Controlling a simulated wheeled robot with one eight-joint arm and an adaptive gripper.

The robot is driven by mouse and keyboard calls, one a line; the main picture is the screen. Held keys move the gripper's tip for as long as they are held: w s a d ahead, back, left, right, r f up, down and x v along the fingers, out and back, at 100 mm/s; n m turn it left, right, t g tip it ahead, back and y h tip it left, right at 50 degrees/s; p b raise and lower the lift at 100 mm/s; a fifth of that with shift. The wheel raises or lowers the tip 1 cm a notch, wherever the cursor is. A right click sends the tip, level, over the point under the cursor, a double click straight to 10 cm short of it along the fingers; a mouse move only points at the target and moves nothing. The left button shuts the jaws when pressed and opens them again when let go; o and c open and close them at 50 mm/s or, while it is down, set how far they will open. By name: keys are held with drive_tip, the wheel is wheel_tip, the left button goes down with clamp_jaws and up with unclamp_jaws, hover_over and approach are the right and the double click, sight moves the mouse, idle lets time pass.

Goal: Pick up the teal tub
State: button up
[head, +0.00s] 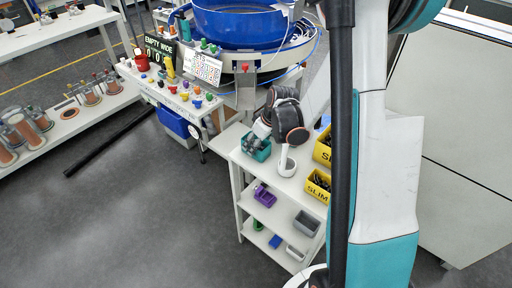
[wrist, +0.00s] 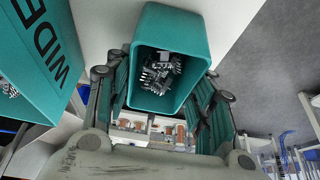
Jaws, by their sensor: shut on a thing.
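The teal tub (wrist: 196,45) is in the middle of the wrist view, with dark and silver connectors inside it. My gripper (wrist: 166,98) is shut on it, with linked fingers at its left and right sides. In the head view the teal tub (head: 262,154) shows at the left end of the white shelf's top, under my gripper (head: 262,135), which partly hides it. I cannot tell whether the tub touches the shelf top.
A larger teal bin (wrist: 62,62) marked WIDE stands close on the left in the wrist view. On the shelf top are a white cup (head: 287,168) and yellow SLIM bins (head: 317,189). Purple (head: 265,196) and grey (head: 306,223) bins sit below. A blue bowl feeder (head: 240,28) stands behind.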

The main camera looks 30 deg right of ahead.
drive_tip(key=shift+r+p, duration=0.4)
drive_tip(key=shift+p, duration=0.1)
wheel_tip(320, 180, up, 20)
drive_tip(key=p, duration=0.6)
drive_tip(key=shift+f, duration=0.15)
idle(0.4)
